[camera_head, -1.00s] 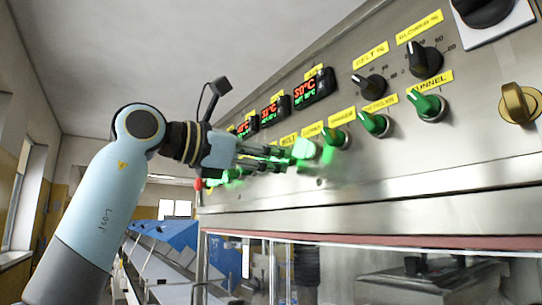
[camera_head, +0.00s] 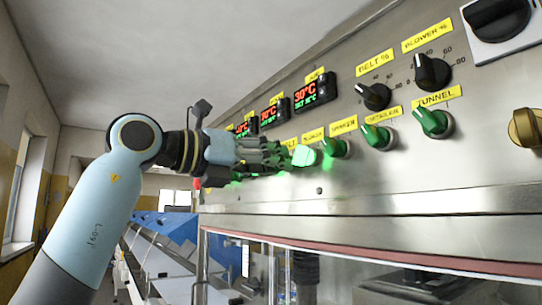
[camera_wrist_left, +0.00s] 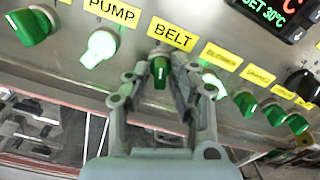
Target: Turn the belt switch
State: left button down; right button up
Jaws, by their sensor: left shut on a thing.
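The belt switch (camera_wrist_left: 160,72) is a green knob under the yellow BELT label (camera_wrist_left: 171,34) in the left wrist view. My left gripper (camera_wrist_left: 162,82) has one finger on each side of it and is shut on it. The knob's grip bar looks roughly upright in that view. In the head view my left gripper (camera_head: 280,158) reaches in from the left to the panel (camera_head: 400,185), and its fingers hide the belt switch. My right gripper is not in view.
A lit green switch (camera_wrist_left: 213,85) sits close right of my fingers, and a lit pump switch (camera_wrist_left: 101,48) sits to the left. More green switches (camera_head: 433,122) and black dials (camera_head: 432,72) line the panel. A blue conveyor (camera_head: 172,228) stands below left.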

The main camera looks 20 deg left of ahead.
pick_arm(q)
jog(key=shift+r+n+p, duration=0.1)
jog(key=shift+n+p, duration=0.25)
jog(key=shift+n, duration=0.45)
jog(key=c, duration=1.4)
grip_release()
jog(key=shift+o, duration=0.2)
jog(key=v, duration=1.2)
